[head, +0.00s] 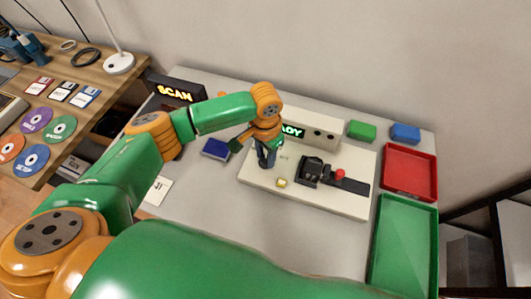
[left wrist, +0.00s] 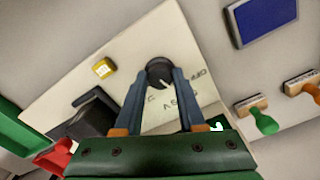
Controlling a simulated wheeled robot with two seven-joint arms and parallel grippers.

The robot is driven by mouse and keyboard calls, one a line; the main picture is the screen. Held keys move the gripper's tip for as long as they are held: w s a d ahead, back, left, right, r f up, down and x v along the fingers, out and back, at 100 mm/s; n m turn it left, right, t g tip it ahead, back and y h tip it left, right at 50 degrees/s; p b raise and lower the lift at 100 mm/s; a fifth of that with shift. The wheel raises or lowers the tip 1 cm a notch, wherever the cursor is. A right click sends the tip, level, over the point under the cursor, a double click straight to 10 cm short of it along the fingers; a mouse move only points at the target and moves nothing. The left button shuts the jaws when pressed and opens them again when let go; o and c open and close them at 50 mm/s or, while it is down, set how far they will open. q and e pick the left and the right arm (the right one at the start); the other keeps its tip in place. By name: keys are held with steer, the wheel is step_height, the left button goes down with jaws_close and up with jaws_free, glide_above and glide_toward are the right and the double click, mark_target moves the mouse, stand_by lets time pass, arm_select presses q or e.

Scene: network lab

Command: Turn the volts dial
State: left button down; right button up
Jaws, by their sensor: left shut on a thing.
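The volts dial (left wrist: 159,72) is a round dark knob with a pale pointer mark on the cream panel (left wrist: 75,59). Printed labels, one reading OFF, stand beside it in the left wrist view. My left gripper (left wrist: 162,76) points down at the panel with its two fingers on either side of the dial, shut on it. In the head view the left gripper (head: 266,162) stands over the left part of the panel and hides the dial. My right gripper is not in view.
On the panel are a yellow button (head: 281,183), a black slider block with a red knob (head: 340,173) and a lit display (head: 293,132). A blue pad (head: 216,148) and a SCAN sign (head: 176,91) lie to the left. Red (head: 433,174) and green (head: 434,240) trays stand right.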

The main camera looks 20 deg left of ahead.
mark_target(266, 158)
arm_select(q)
steer(key=shift+r+m+p, duration=0.25)
steer(key=shift+m+p, duration=0.4)
steer(key=shift+m, duration=0.05)
steer(key=shift+m+p, duration=0.8)
steer(key=shift+m, duration=0.4)
steer(key=shift+f+m+p, duration=0.2)
steer(key=shift+m+p, duration=0.55)
steer(key=shift+m, duration=1.15)
steer(key=c, duration=0.5)
jaws_free()
steer(key=shift+w, duration=0.1)
step_height(266, 158, up, 7)
steer(key=shift+d+r, duration=0.1)
